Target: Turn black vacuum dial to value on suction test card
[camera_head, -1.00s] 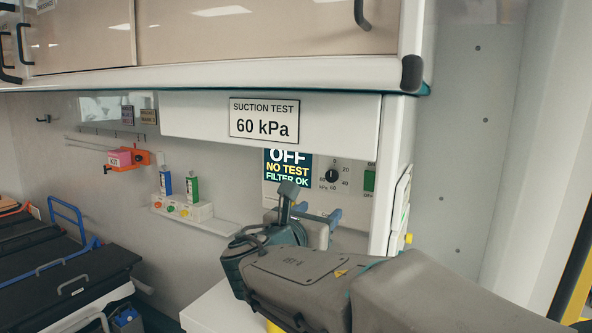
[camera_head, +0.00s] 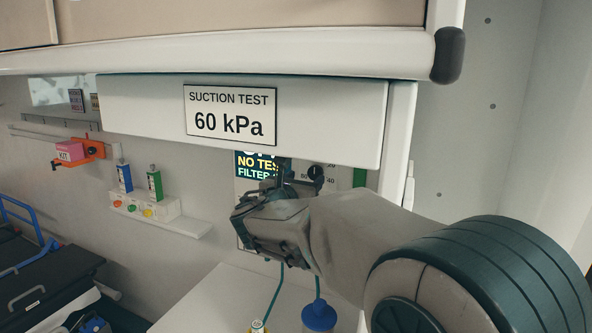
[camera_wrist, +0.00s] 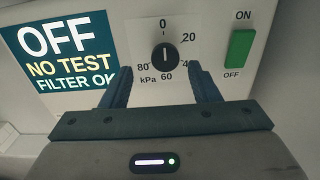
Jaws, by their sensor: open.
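The suction test card (camera_head: 230,114) reads 60 kPa on the white overhead panel in the head view. The black vacuum dial (camera_wrist: 164,57) is in the wrist view, its white mark vertical, on a scale with 0 at top and 60 at bottom. The dial also shows in the head view (camera_head: 316,173), partly hidden by my arm. My gripper (camera_wrist: 162,70) is open, its two fingers below and to either side of the dial; I cannot tell how far short of the panel they are. The display (camera_wrist: 62,50) reads OFF, NO TEST, FILTER OK.
A green ON/OFF switch (camera_wrist: 240,50) is right of the dial. The overhead panel (camera_head: 330,124) juts out above my gripper. A white counter (camera_head: 205,300) lies below. A small shelf (camera_head: 175,222) with bottles is to the left.

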